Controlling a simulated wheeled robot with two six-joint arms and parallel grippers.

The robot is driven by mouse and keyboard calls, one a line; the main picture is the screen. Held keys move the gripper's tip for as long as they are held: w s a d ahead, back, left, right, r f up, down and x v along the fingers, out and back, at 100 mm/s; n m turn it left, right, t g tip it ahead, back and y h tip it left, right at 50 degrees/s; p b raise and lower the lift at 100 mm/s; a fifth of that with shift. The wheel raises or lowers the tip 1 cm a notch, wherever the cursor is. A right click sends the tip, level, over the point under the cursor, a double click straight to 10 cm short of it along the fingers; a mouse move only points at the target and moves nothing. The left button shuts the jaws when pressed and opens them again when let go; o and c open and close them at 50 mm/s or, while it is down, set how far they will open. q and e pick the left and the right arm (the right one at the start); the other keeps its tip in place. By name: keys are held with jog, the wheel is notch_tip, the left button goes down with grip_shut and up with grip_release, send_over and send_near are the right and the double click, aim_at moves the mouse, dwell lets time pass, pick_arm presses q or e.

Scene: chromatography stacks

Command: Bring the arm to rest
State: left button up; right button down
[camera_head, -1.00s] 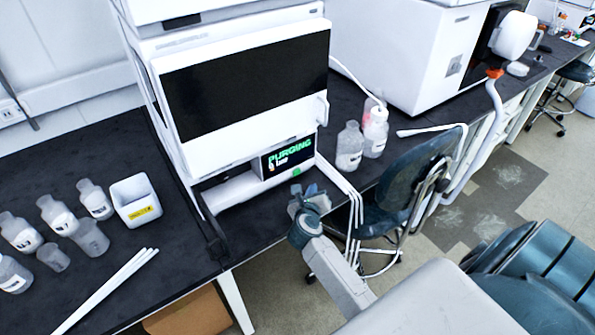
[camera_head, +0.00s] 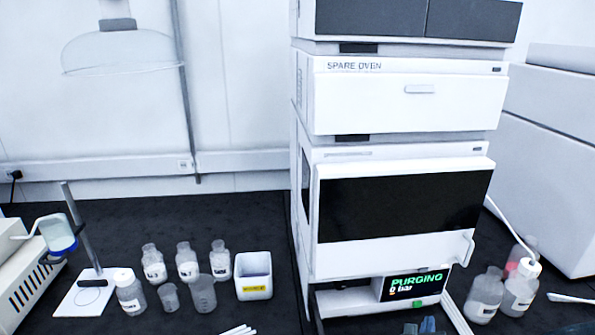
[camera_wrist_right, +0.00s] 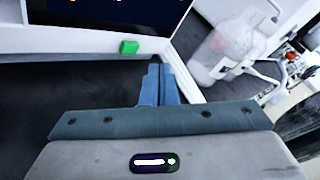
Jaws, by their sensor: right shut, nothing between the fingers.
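My right gripper (camera_head: 424,326) shows only at the bottom edge of the head view, in front of the instrument stack (camera_head: 400,262). In the right wrist view its two blue fingers (camera_wrist_right: 159,84) are together with nothing between them. The stack's display (camera_head: 412,285) reads "PURGING" in green, with a smaller line below it. A green button (camera_wrist_right: 129,47) under the display lies ahead and slightly left of the fingertips in the wrist view, apart from them. My left gripper is not in view.
Bottles (camera_head: 187,262), beakers and a white bin (camera_head: 254,274) stand on the dark bench left of the stack. A stand (camera_head: 85,238) is at far left.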

jog(key=s+a+r+n+t+y, duration=0.2)
jog(key=a+r+n+t+y, duration=0.3)
jog(key=n, duration=0.4)
jog(key=s+a+r+n+t+y, duration=0.2)
jog(key=a+r+n+y, duration=0.3)
jog(key=a+n, duration=0.3)
jog(key=s+a+f+n+g+y, duration=0.6)
jog(key=s+a+n+g, duration=0.3)
jog(key=n, duration=0.6)
jog(key=s+d+f+n+g+h, duration=0.3)
jog(key=s+d+g+h, duration=0.15)
jog(key=s, duration=0.45)
jog(key=s+d+f+n+g+h, duration=0.2)
jog(key=s+d+n+g+h, duration=0.1)
jog(key=s+d, duration=0.4)
notch_tip(320, 180, down, 29)
jog(key=s+d+g, duration=0.1)
jog(key=s+d, duration=0.1)
jog(key=s+d+f+g, duration=0.1)
jog(key=s+f, duration=1.7)
jog(key=f, duration=0.2)
jog(key=shift+s+d+f+m, duration=0.15)
jog(key=shift+f+m, duration=0.2)
jog(key=shift+m, duration=0.05)
